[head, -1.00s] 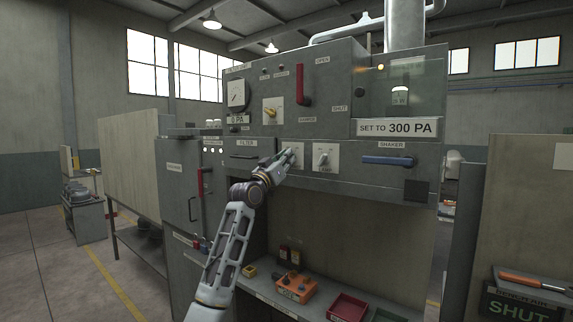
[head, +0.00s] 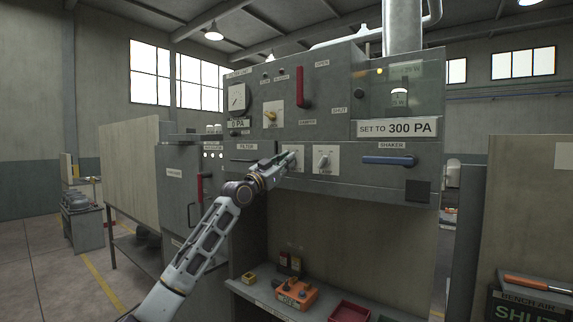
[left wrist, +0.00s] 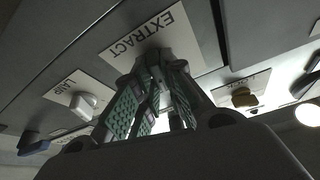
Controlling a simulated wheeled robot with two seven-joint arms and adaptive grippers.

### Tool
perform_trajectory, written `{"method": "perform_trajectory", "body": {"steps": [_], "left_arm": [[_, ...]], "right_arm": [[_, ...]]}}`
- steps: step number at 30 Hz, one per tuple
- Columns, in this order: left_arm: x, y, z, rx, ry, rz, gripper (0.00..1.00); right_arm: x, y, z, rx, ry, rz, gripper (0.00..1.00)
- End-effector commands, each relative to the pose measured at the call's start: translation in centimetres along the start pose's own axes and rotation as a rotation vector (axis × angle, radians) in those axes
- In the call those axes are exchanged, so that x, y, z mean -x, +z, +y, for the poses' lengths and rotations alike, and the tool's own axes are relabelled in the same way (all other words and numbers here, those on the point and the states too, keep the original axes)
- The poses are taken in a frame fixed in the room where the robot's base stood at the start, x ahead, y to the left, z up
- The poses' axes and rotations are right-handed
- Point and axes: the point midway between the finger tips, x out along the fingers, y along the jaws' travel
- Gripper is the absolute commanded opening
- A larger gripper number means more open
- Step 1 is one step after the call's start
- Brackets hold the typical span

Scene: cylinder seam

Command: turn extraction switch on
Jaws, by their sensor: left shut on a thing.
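The extraction switch sits on a white plate marked EXTRACT (left wrist: 145,35), on the grey cabinet front. In the head view, the plate (head: 296,151) is partly behind my gripper. My left gripper (head: 285,160) is at this plate, its fingers closed together around the switch. In the left wrist view, the green-padded fingers (left wrist: 155,95) meet in front of the plate and hide most of the switch, so I cannot tell which way it points.
A similar switch (head: 323,160) sits just right, marked LAMP in the wrist view (left wrist: 85,105). A yellow knob (head: 270,115) and red lever (head: 301,88) are above; a blue handle (head: 388,160) is right. An orange box (head: 295,294) lies on the shelf below.

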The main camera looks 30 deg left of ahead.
Motion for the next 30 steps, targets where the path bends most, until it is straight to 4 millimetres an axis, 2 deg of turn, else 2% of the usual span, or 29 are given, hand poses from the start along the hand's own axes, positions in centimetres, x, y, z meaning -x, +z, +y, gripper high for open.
{"method": "perform_trajectory", "body": {"steps": [18,30], "left_arm": [[0.0,0.0,0.0,-0.220,0.091,0.000,0.00],[0.0,0.0,0.0,-0.269,0.111,-0.001,0.00]], "right_arm": [[-1.6,0.2,0.4,0.002,0.005,-0.001,0.40],[-2.0,0.2,0.4,0.002,0.004,-0.001,0.40]]}}
